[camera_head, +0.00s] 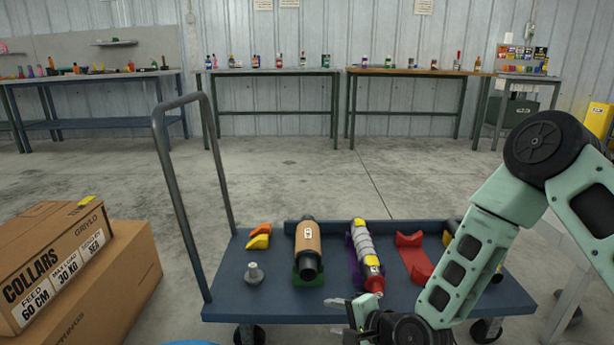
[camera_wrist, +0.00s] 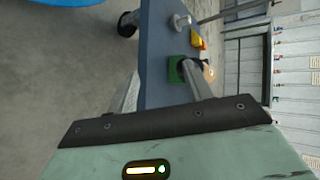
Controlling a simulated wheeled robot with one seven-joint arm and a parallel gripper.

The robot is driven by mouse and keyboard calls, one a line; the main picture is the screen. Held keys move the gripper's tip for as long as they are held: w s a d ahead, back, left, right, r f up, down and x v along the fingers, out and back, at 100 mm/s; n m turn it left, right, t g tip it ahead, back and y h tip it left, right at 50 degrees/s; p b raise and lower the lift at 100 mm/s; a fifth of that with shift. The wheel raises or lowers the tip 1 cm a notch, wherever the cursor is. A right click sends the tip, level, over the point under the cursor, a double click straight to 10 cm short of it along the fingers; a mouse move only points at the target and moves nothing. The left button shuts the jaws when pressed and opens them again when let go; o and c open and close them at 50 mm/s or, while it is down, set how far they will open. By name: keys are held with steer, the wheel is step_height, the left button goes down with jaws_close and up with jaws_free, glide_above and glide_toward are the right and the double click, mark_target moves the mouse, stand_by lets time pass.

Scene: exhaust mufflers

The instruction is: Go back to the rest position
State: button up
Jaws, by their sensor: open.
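My gripper (camera_head: 346,315) is open at the front edge of the blue cart (camera_head: 225,292), in front of the mufflers. Its two fingers also show in the wrist view (camera_wrist: 163,88), apart, with nothing seen held between them. A copper and black muffler (camera_head: 308,241) lies on a green cradle (camera_head: 297,279). A silver muffler with yellow and red parts (camera_head: 364,245) lies on a purple cradle, its near end close to my gripper. A red cradle (camera_head: 414,258) to the right is empty. My arm hides part of the cart's right side.
Orange and yellow pieces (camera_head: 258,238) and a grey flanged part (camera_head: 254,272) lie at the cart's left. The cart's upright handle (camera_head: 182,190) rises there. Cardboard boxes (camera_head: 120,285) stand at the left. Workbenches (camera_head: 270,72) line the back wall, with clear floor before them.

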steer(key=s+d+r+n+g+h+p, duration=0.2)
steer(key=s+d+r+n+g+h, duration=0.2)
steer(key=s+r+n, duration=0.7)
steer(key=s+d+r+n+g+h+p, duration=0.1)
steer(key=s+d+r+n+g+h, duration=0.25)
steer(key=s+r+n, duration=0.8)
steer(key=s+r+m+p, duration=0.2)
steer(key=r+p, duration=1.7)
steer(key=s+r+m+p, duration=0.1)
steer(key=s+r+p, duration=0.2)
steer(key=r+p, duration=1.6)
steer(key=shift+s+r+m+g, duration=0.15)
steer(key=shift+r+m+g, duration=0.25)
steer(key=shift+r, duration=0.2)
steer(key=shift+a, duration=0.1)
